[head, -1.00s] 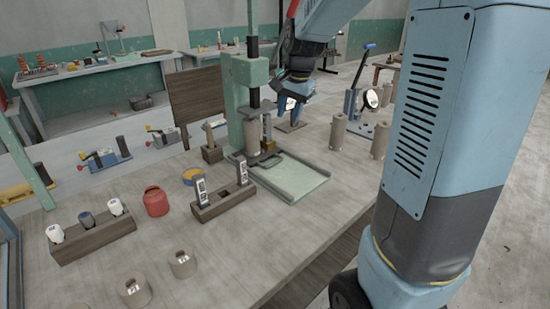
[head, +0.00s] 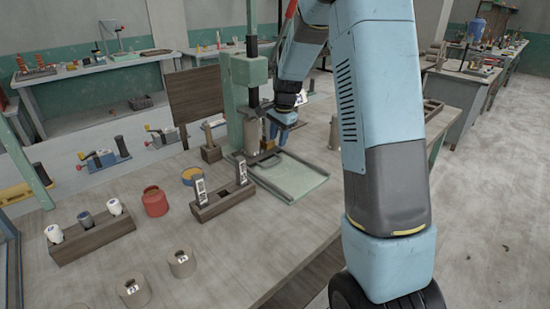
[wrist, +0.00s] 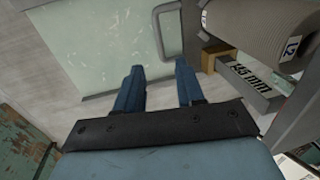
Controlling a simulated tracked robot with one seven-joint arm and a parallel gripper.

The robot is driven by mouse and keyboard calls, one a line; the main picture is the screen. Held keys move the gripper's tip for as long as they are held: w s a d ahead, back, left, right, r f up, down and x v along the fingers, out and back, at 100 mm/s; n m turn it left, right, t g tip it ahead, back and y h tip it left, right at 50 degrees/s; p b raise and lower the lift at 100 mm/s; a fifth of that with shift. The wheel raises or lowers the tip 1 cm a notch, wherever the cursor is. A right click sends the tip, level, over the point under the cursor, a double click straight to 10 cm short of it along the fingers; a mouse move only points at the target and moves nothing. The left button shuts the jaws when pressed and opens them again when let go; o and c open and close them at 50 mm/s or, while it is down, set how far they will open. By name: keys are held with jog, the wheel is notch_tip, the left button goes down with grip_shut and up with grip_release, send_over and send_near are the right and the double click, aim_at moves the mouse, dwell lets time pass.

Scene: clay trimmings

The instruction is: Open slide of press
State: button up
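The green press (head: 245,85) stands near the middle of the bench with a clay-coloured cylinder (head: 252,136) in it. A pale green rimmed plate (head: 290,180) lies in front of its column and also shows in the wrist view (wrist: 100,45). A grey loop handle (wrist: 158,28) is at the plate's edge on the press side. My gripper (wrist: 158,76) is open and empty, its blue fingers pointing towards the plate and handle, apart from the handle. In the head view my gripper (head: 281,128) is just right of the press, partly hidden by my arm.
A cylinder (wrist: 255,22) and a block marked in mm (wrist: 243,80) are close on the right in the wrist view. A wooden holder with two labelled pieces (head: 222,203) and a red jar (head: 155,201) stand left of the plate.

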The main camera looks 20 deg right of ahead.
aim_at(275, 162)
jog(key=f, duration=0.3)
jog(key=w+f, duration=0.1)
jog(key=f, duration=0.5)
jog(key=shift+w+a+f, duration=0.25)
jog(key=shift+a, duration=0.15)
grip_shut()
